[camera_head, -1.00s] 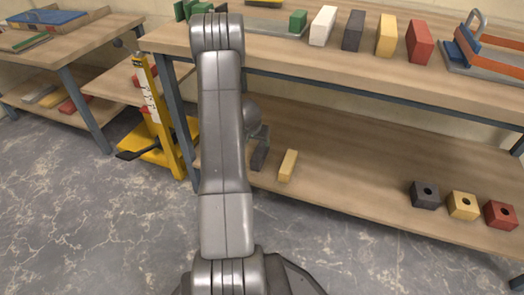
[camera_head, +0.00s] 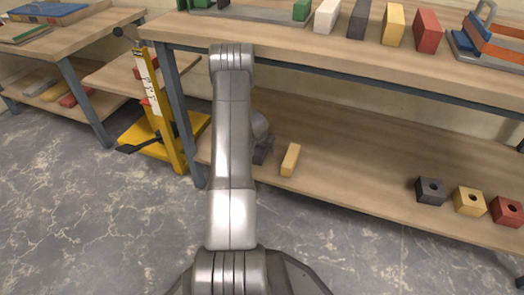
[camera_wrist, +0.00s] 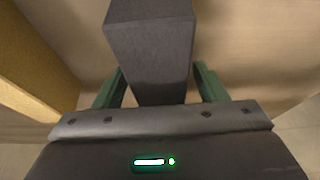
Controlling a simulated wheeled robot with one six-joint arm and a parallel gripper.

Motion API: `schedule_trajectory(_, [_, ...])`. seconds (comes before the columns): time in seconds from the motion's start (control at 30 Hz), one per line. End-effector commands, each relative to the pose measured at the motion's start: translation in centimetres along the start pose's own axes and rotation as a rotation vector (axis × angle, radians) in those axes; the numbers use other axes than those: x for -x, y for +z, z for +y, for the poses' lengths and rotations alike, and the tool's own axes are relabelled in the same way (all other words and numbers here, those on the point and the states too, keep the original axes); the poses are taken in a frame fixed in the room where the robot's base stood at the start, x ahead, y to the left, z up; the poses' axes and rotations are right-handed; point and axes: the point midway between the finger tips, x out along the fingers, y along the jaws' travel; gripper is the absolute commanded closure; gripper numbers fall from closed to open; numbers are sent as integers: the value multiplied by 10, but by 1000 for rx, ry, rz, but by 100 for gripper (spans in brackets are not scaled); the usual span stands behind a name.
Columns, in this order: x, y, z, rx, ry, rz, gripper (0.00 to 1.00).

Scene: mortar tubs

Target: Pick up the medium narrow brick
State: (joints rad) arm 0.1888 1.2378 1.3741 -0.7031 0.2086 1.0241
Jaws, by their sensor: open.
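A dark grey narrow brick (camera_wrist: 150,40) stands large in the wrist view, between the two green fingers of my gripper (camera_wrist: 160,86). The fingers are apart, one on each side of it, with a visible gap at the right finger; contact at the left is unclear. A yellow narrow brick (camera_head: 290,160) stands on the lower shelf, right of my arm; its side shows at the left of the wrist view (camera_wrist: 35,55). In the head view my arm hides most of the gripper and the grey brick. The frames do not settle which brick is the medium one.
The lower shelf (camera_head: 350,170) also holds dark grey (camera_head: 430,190), yellow (camera_head: 469,200) and red (camera_head: 506,211) blocks with holes at the right. The upper shelf (camera_head: 370,62) overhangs my gripper. A yellow pallet-jack-like device (camera_head: 160,110) stands left of my arm.

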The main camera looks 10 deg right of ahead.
Motion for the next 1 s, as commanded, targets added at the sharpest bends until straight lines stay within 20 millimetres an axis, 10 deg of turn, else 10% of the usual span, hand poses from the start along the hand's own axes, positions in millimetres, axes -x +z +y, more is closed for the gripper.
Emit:
schedule_trajectory(0.17, [1, 0, 0, 0, 0, 1, 36])
schedule_trajectory(0.5, [1, 0, 0, 0, 0, 0, 100])
schedule_trajectory(1.0, [34, -16, -1, -1, -2, 4, 100])
